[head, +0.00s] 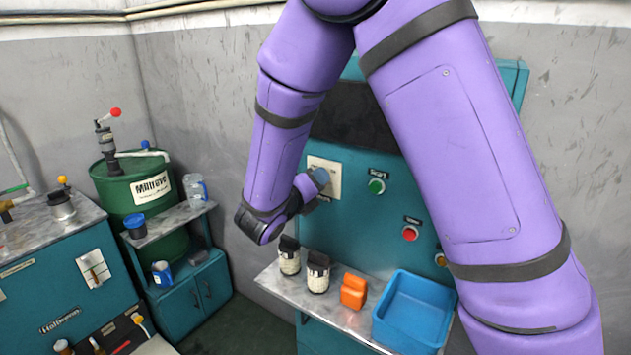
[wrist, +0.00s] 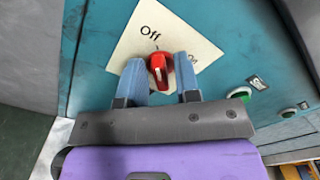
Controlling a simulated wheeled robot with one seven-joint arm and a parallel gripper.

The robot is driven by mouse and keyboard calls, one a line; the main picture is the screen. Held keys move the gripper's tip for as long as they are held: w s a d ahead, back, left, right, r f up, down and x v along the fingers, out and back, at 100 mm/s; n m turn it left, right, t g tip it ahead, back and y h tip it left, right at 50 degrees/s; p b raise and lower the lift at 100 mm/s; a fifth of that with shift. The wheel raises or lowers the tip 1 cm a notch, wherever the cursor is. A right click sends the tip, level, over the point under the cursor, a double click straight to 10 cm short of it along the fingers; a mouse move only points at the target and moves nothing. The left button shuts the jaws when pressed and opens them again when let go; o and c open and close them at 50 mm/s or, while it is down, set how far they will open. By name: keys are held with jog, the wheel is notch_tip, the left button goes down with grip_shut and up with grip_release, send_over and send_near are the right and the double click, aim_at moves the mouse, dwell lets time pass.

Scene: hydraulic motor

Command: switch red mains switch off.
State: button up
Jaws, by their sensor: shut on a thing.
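The red mains switch (wrist: 158,64) sits on a cream plate (wrist: 143,38) on the teal panel. The plate reads "Off" at its upper left, and a second label at its right is partly hidden by a finger. My gripper (wrist: 160,74) has its two blue-grey fingers on either side of the red knob, shut on it. In the head view my gripper (head: 318,180) is at the cream plate (head: 324,166), and the red knob is hidden behind it.
A green button (head: 377,186) and a red button (head: 410,233) are on the panel to the right. Below are two dark-topped jars (head: 317,275), an orange block (head: 353,291) and a blue tray (head: 443,312) on a metal shelf. A green drum (head: 130,180) stands at left.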

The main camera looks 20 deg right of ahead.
dwell(0.4)
jog(key=o, duration=0.6)
jog(key=shift+a, duration=0.1)
jog(key=v, duration=1)
jog(key=shift+s+a, duration=0.25)
